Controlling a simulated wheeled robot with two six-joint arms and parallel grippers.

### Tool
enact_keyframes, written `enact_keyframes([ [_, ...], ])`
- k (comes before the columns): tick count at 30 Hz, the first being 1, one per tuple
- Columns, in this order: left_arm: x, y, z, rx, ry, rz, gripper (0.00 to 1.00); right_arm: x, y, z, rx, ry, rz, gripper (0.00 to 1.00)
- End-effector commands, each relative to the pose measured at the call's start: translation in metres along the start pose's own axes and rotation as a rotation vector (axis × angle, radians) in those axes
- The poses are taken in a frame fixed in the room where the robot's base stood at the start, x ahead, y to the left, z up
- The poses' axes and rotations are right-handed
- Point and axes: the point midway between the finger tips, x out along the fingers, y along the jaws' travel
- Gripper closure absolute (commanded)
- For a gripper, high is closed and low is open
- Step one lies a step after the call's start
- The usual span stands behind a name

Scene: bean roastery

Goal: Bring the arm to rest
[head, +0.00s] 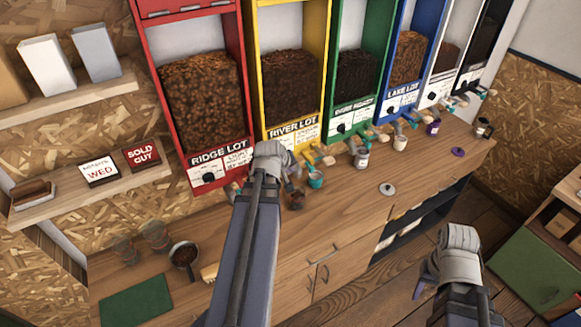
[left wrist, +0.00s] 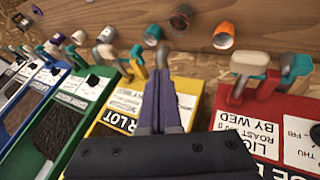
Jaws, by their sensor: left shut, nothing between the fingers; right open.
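My left arm reaches up the middle of the head view. Its gripper (head: 272,160) is in front of the yellow River Lot dispenser (head: 290,85), and its fingertips are hard to see there. In the left wrist view the purple fingers of my left gripper (left wrist: 162,72) are shut and empty, over the front of the yellow dispenser (left wrist: 120,112) and close to its tap. My right gripper (head: 428,278) is at the lower right of the head view, open and empty, in front of the counter and over the floor.
Red (head: 205,95), green (head: 358,75), blue (head: 408,65) and other dispensers line the wall above the wooden counter (head: 345,205). Several cups, including a teal one (head: 316,179), stand below the taps. A bean-filled scoop (head: 184,256) and green mat (head: 137,300) lie left.

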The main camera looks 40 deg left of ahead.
Motion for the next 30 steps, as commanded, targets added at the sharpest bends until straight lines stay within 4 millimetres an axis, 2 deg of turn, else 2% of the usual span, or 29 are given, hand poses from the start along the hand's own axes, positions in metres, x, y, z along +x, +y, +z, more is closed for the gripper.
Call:
enact_keyframes([
  [11, 0.001, 0.000, 0.000, 0.001, 0.000, 0.000, 1.00, 0.001, 0.000, 0.000, 0.000, 0.000, 0.000, 0.50],
  [14, 0.008, 0.004, 0.013, 0.029, -0.020, -0.002, 1.00, 0.009, -0.001, -0.001, -0.001, 0.000, 0.000, 0.50],
  [17, 0.027, 0.016, 0.052, 0.122, -0.081, -0.006, 1.00, 0.029, -0.003, -0.002, -0.003, 0.001, 0.001, 0.50],
  [20, 0.051, 0.032, 0.113, 0.275, -0.175, -0.018, 1.00, 0.057, -0.005, -0.004, -0.005, 0.001, 0.001, 0.50],
  [21, 0.058, 0.038, 0.140, 0.346, -0.216, -0.025, 1.00, 0.069, -0.006, -0.004, -0.007, 0.001, 0.001, 0.50],
  [24, 0.073, 0.048, 0.205, 0.520, -0.313, -0.043, 1.00, 0.095, -0.009, -0.006, -0.010, 0.002, 0.002, 0.50],
  [30, 0.088, 0.048, 0.326, 0.870, -0.482, -0.086, 1.00, 0.147, -0.013, -0.010, -0.016, 0.003, 0.003, 0.50],
])
